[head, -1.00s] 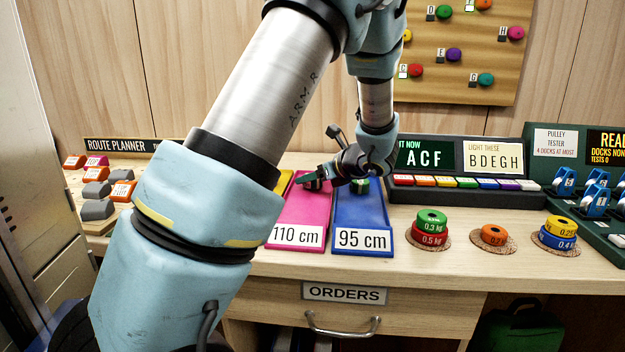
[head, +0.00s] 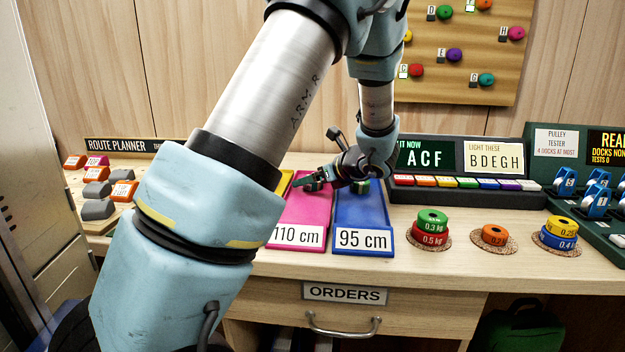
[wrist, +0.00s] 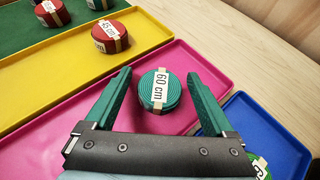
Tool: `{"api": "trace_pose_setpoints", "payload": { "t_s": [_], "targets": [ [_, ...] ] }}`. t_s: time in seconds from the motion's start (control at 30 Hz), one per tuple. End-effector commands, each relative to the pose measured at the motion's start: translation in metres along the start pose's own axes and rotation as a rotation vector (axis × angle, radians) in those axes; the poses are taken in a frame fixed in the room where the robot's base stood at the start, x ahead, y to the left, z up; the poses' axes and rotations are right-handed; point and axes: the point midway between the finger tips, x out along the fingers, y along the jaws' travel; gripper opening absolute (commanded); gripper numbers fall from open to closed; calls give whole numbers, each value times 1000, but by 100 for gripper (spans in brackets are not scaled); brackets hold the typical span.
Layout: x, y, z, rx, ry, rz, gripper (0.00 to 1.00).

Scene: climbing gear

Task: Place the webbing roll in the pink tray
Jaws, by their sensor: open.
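The webbing roll, a teal roll with a paper band reading 60 cm (wrist: 160,90), sits on the pink tray in the wrist view. The pink tray (wrist: 165,60) lies between a yellow and a blue tray; in the head view the pink tray (head: 303,215) carries a 110 cm label. My gripper (wrist: 163,88) is open over the pink tray, its green fingers on either side of the teal roll with gaps to both. In the head view my gripper (head: 302,185) is low over the pink tray, and the roll there is mostly hidden.
The yellow tray (wrist: 75,68) holds a red roll marked 45 cm (wrist: 110,37). Another red roll (wrist: 52,12) sits in the green tray (wrist: 20,40). The blue tray (head: 362,212) holds a green roll (wrist: 259,165). Stacked weights (head: 431,228) stand right of the trays.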

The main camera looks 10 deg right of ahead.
Motion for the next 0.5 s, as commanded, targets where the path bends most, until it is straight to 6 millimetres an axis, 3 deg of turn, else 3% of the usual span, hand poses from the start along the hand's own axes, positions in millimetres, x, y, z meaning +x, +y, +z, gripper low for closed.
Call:
{"api": "trace_pose_setpoints", "payload": {
  "t_s": [0.17, 0.5],
  "targets": [
    [-22, -1, 2, -2, 0, -5, 88],
    [-92, -1, 1, -2, 1, -5, 88]
  ]
}}
